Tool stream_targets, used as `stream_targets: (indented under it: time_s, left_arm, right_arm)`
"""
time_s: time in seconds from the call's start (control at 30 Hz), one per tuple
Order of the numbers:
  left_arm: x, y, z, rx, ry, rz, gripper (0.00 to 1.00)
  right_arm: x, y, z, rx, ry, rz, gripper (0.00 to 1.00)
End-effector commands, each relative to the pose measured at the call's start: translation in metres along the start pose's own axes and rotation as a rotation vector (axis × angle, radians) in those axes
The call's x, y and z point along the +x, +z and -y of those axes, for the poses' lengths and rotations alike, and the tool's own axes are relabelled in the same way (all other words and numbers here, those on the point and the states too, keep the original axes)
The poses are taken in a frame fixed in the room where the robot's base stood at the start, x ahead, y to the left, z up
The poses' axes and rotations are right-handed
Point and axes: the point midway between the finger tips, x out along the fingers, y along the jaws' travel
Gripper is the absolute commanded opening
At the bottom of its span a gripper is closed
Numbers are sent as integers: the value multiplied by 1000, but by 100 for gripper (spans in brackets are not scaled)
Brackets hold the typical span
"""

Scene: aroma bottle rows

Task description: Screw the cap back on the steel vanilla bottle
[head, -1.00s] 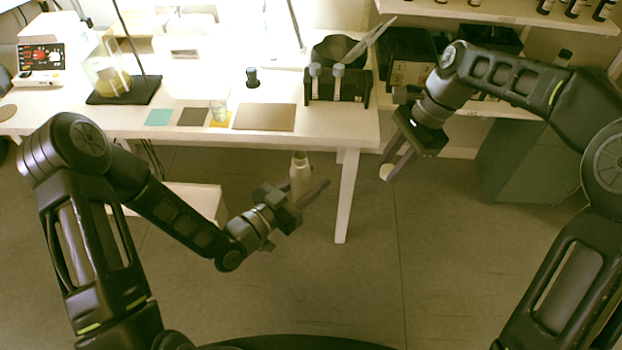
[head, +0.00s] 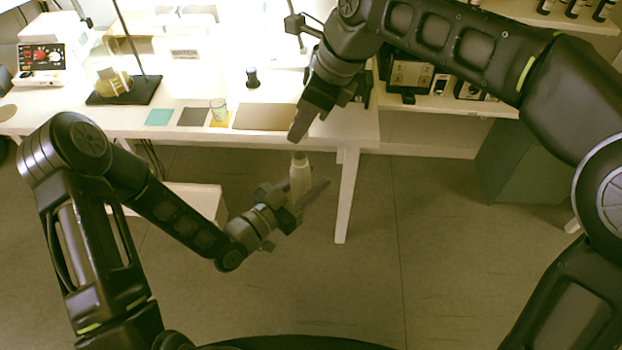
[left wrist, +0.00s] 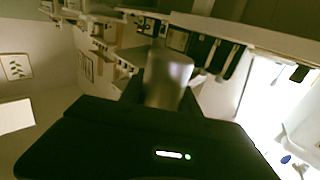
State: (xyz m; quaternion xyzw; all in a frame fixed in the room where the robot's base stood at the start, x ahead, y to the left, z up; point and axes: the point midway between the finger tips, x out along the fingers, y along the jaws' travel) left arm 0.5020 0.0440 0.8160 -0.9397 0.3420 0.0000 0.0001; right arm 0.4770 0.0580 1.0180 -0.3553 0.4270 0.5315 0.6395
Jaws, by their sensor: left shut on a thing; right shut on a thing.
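The steel vanilla bottle (head: 300,178) stands upright in the jaws of my left gripper (head: 306,200), in front of the table. The bottle also shows as a blurred metal cylinder in the left wrist view (left wrist: 168,80). My right gripper (head: 297,132) is shut and points down just above the bottle's neck in the head view. The cap is hidden by the right gripper's fingers now; a pale round cap showed at its tips in the earlier head view. I cannot tell whether the cap touches the bottle.
The white table (head: 350,130) is close behind both grippers, its front leg beside the bottle. A brown mat (head: 262,117), a glass beaker (head: 218,109) and a small dark bottle (head: 252,78) are on it. The floor around the left gripper is clear.

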Motion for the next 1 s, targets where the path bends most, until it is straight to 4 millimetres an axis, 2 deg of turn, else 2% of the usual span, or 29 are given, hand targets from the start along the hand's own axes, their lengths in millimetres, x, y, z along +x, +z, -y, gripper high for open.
stream_targets:
  time_s: [0.27, 0.7, 1.0]
  left_arm:
    - [0, 0, 0, 0, 0, -1, 0]
    - [0, 0, 0, 0, 0, -1, 0]
    - [0, 0, 0, 0, 0, -1, 0]
  right_arm:
    - [5, -2, 0, -1, 1, 0, 0]
    - [36, -15, 0, -1, 2, -1, 0]
    - [37, -16, 0, -1, 1, 0, 0]
